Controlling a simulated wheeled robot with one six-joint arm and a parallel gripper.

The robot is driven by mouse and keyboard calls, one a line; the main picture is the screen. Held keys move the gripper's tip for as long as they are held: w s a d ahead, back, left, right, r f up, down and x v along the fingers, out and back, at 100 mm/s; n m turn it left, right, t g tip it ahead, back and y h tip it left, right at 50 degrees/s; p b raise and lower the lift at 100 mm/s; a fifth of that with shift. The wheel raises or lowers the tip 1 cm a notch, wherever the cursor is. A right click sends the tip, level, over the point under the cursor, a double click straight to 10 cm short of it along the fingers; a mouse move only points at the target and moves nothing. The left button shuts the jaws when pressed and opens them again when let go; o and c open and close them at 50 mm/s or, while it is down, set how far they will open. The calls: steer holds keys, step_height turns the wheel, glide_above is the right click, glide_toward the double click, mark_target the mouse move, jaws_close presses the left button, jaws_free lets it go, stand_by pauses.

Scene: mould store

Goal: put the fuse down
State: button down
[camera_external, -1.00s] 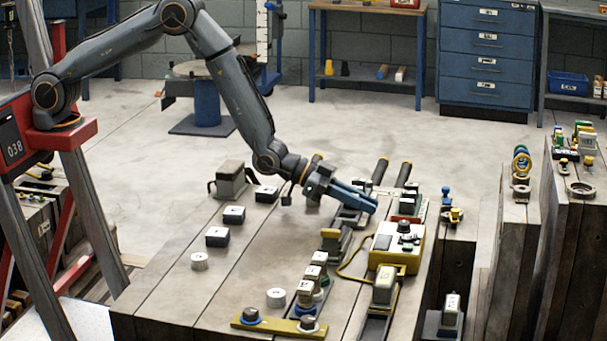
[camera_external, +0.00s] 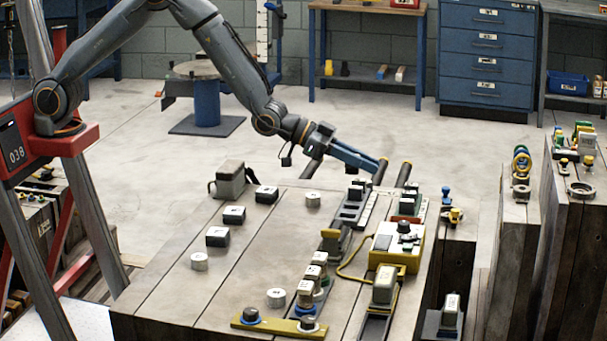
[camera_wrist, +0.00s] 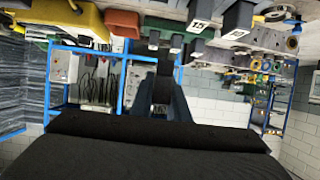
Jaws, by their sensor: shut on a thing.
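My gripper (camera_external: 370,163) is at the far edge of the wooden table (camera_external: 225,265), its blue fingers pointing right and a little down. In the wrist view, my gripper (camera_wrist: 163,80) is shut on a dark, blocky thing (camera_wrist: 163,92), which I take to be the fuse. Its far end is hard to make out, and the fingers hide it in the external view. The fingertips appear close to a black handle (camera_external: 380,173); I cannot tell whether they touch it. A grey holder with black blocks (camera_external: 353,205) stands on the table nearer the camera.
A second black handle (camera_external: 404,174) stands to the right. A yellow box with a black knob (camera_external: 397,246) and a yellow plate (camera_external: 278,325) occupy the right and front.

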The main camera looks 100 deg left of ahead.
steer(key=s+a+f+n+y+b, duration=0.1)
steer(key=s+a+f+y+b, duration=0.1)
steer(key=a, duration=0.5)
steer(key=s+a+f+n+y+b, duration=0.1)
steer(key=s+a+f+n+b, duration=0.1)
steer(key=a, duration=0.6)
steer(key=n+g+y+b, duration=0.4)
steer(key=n+y+b, duration=0.2)
steer(key=b, duration=0.3)
glide_above(305, 186)
step_height(305, 186, down, 14)
steer(key=shift+a+f, duration=0.1)
steer(key=shift+f, duration=0.05)
steer(key=shift+f+b, duration=0.3)
steer(key=shift+f, duration=2.1)
steer(key=shift+f, duration=0.15)
steer(key=c, duration=2)
jaws_free()
steer(key=shift+c, duration=0.2)
steer(key=o, duration=0.4)
steer(key=shift+c, duration=0.2)
